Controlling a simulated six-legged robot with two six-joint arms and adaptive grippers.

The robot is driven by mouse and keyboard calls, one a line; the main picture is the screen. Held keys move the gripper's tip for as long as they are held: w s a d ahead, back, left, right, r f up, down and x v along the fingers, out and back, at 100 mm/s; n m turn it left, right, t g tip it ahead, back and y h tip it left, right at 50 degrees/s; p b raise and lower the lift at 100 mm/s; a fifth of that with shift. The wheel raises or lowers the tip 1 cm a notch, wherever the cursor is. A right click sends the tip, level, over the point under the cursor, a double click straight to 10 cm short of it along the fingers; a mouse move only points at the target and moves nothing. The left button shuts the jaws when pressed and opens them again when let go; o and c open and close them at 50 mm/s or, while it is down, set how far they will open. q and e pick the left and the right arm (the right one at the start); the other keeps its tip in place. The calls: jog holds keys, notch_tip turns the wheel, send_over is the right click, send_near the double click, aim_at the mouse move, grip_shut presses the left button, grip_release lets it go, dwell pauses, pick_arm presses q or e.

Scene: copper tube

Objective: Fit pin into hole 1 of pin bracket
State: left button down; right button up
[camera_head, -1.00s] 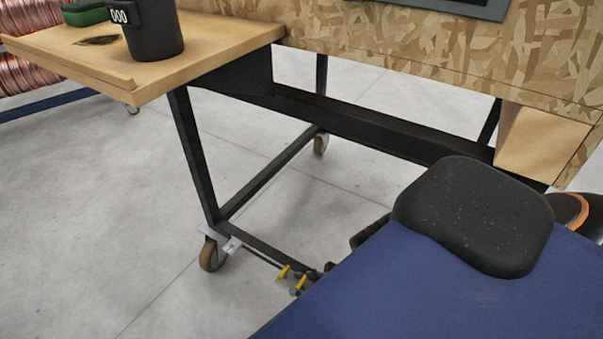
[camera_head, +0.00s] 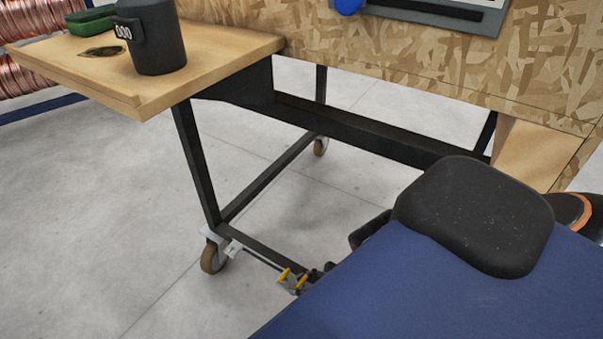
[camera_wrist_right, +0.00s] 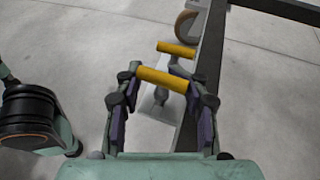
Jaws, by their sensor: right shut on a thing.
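My right gripper (camera_wrist_right: 163,90) is shut on the yellow handle of a pin (camera_wrist_right: 160,78) in the right wrist view. The handle lies crosswise between the fingertips, and its shaft cannot be made out. A second yellow handle (camera_wrist_right: 176,48) shows just beyond, apart from the held one. A pale grey metal bracket (camera_wrist_right: 150,105) lies below and behind the held pin, beside the dark frame rail. Its holes cannot be told, nor whether the held pin touches it. In the head view, the held pin (camera_head: 302,282) and the other yellow handle (camera_head: 283,274) are small and close together. My left gripper is not in view.
A dark wheeled frame (camera_head: 262,182) carries a wooden top (camera_head: 225,45) with a dark mug (camera_head: 157,40) and a green tray (camera_head: 90,20). A caster (camera_head: 212,257) stands close to the pins. Grey floor (camera_head: 100,220) is open to the left.

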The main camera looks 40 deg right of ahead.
jog(key=shift+d+r+p, duration=0.1)
jog(key=shift+r+p, duration=1.9)
jog(key=shift+r, duration=0.45)
